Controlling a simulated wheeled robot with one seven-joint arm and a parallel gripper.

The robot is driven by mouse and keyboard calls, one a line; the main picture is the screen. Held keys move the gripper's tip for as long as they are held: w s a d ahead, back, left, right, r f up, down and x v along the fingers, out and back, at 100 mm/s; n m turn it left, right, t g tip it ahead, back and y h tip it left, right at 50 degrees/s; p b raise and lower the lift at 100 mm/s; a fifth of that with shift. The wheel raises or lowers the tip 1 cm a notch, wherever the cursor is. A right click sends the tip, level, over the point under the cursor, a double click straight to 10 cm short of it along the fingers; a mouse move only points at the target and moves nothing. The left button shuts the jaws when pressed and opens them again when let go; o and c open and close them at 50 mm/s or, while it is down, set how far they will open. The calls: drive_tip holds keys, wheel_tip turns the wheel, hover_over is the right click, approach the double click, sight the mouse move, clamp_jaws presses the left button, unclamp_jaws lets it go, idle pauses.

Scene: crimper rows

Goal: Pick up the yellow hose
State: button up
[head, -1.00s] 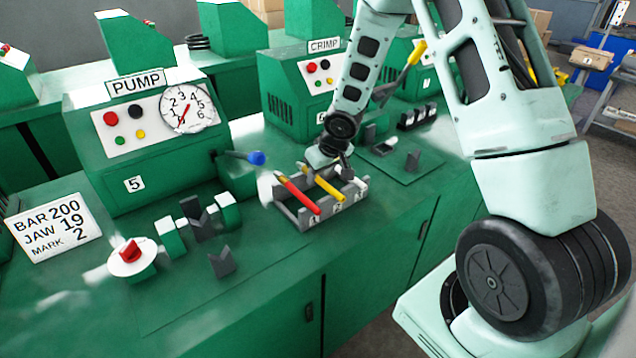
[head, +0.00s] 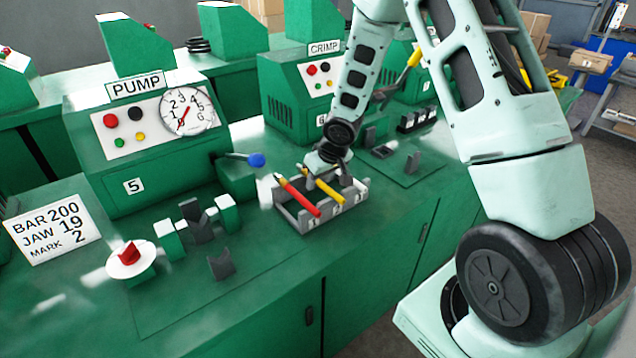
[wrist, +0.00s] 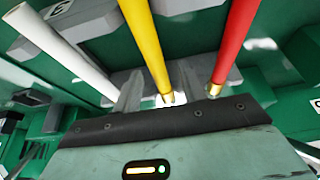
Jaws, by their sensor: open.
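My gripper (head: 327,172) is low over the rack's far side. In the wrist view the yellow hose (wrist: 146,40) runs between the two grey fingers of my gripper (wrist: 160,88), with its brass end near the palm edge. The fingers are apart and do not appear closed on it. The red hose (head: 302,196) lies in the slot to the left.
A white hose (wrist: 60,52) lies on the other side of the yellow one in the wrist view; the red hose (wrist: 233,40) is close too. A blue-tipped lever (head: 256,160) stands just left of the rack. The green bench front (head: 255,290) is clear.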

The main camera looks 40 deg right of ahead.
clamp_jaws()
